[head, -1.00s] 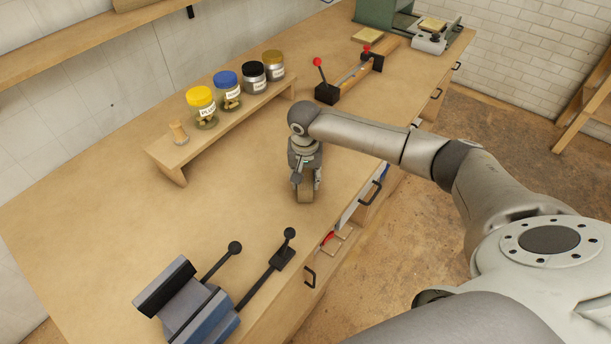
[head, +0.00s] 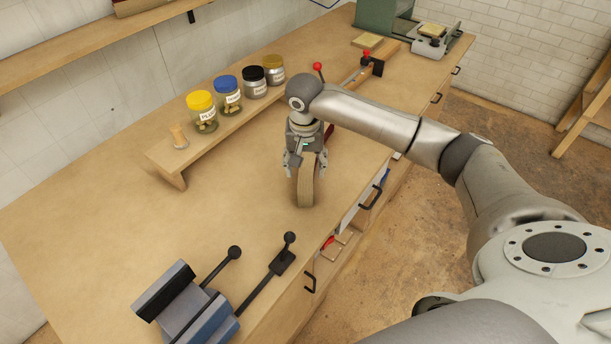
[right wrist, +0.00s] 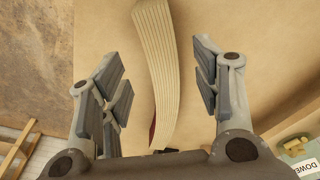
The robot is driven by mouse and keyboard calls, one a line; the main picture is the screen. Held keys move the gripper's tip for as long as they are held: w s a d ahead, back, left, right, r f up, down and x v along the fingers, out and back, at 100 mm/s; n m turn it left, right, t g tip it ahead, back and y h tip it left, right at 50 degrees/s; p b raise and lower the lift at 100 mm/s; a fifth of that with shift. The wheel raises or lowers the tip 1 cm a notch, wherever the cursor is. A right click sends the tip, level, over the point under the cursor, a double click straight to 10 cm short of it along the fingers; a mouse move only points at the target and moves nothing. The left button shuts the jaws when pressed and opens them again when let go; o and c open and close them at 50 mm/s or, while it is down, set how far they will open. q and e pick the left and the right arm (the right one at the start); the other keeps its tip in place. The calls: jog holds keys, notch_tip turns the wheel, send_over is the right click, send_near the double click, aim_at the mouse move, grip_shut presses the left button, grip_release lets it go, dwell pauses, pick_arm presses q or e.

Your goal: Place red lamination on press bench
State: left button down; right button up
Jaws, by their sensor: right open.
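A curved, pale layered wood lamination (head: 305,190) stands on the wooden bench top (head: 235,215). In the right wrist view the lamination (right wrist: 161,65) shows its striped layered edge, with a dark red strip along its side near the palm. A dark red piece also shows just behind my gripper in the head view. My right gripper (head: 305,167) is open above the lamination, one finger on each side. In the right wrist view, gaps show between both fingers (right wrist: 156,75) and the wood. My left gripper is not in view.
Several lidded jars (head: 228,94) stand on a low wooden riser (head: 185,155) behind the gripper. A vise (head: 185,305) with black handles is at the near left. A red-knobbed clamp fixture (head: 365,68) and green machine (head: 382,14) are farther back. Bare bench lies left of the gripper.

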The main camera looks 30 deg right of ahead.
jog(key=shift+s+a+r, duration=0.1)
jog(key=shift+s+r, duration=0.05)
jog(key=shift+r, duration=0.95)
jog(key=shift+s+a+r, duration=0.1)
jog(key=shift+r, duration=0.95)
